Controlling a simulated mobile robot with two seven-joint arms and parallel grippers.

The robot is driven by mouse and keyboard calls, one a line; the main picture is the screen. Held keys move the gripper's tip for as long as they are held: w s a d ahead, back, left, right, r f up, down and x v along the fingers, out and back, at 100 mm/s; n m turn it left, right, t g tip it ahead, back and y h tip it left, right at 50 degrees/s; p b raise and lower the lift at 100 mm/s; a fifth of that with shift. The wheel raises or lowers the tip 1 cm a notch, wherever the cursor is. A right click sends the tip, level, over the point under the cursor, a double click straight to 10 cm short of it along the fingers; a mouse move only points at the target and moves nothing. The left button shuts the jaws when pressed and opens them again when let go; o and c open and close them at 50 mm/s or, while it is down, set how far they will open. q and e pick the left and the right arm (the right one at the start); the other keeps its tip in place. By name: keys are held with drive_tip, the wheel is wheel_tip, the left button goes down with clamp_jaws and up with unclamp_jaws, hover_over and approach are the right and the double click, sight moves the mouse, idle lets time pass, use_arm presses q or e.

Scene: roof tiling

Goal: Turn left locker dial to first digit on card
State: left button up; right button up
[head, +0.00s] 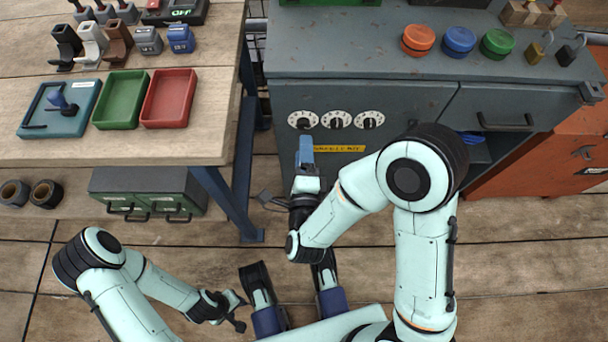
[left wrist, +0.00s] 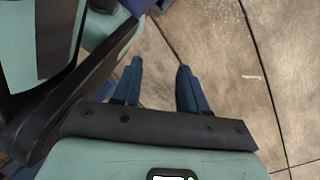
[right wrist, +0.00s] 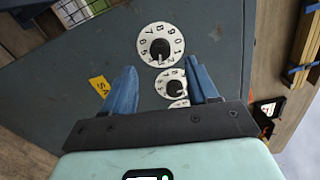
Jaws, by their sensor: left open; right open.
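The left dial (head: 303,120) is a white numbered disc with a dark knob on the grey cabinet front. It also shows largest, at the top of the right wrist view (right wrist: 161,45), its pointer toward the picture's bottom. The middle dial (head: 336,119) and right dial (head: 370,119) are beside it. My right gripper (head: 305,150) is open and empty, just in front of and below the left dial in the head view, apart from it. My left gripper (head: 238,310) is open and empty above the floor. I cannot make out a card with digits.
A yellow label (head: 338,149) sits under the dials. A drawer handle (head: 505,122) is on the right of the cabinet (head: 400,95). The workbench (head: 215,130) with coloured trays stands left. An orange cabinet (head: 540,165) is at right. The floor before the dials is mostly free.

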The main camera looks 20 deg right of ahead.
use_arm(q)
drive_tip(key=w+d+r+t+p, duration=0.25)
drive_tip(key=w+r+p, duration=0.35)
drive_tip(key=w+r, duration=0.3)
drive_tip(key=shift+m+h, duration=0.4)
drive_tip(key=shift+m, duration=0.1)
drive_tip(key=s+r+p, duration=0.1)
drive_tip(key=s+d+r, duration=0.1)
drive_tip(key=s+d+r+p, duration=0.1)
drive_tip(key=shift+s+r+p, duration=0.1)
drive_tip(key=shift+s+p, duration=0.2)
drive_tip(key=shift+p, duration=0.05)
use_arm(e)
drive_tip(key=v, duration=0.8)
use_arm(q)
drive_tip(key=shift+a, duration=0.1)
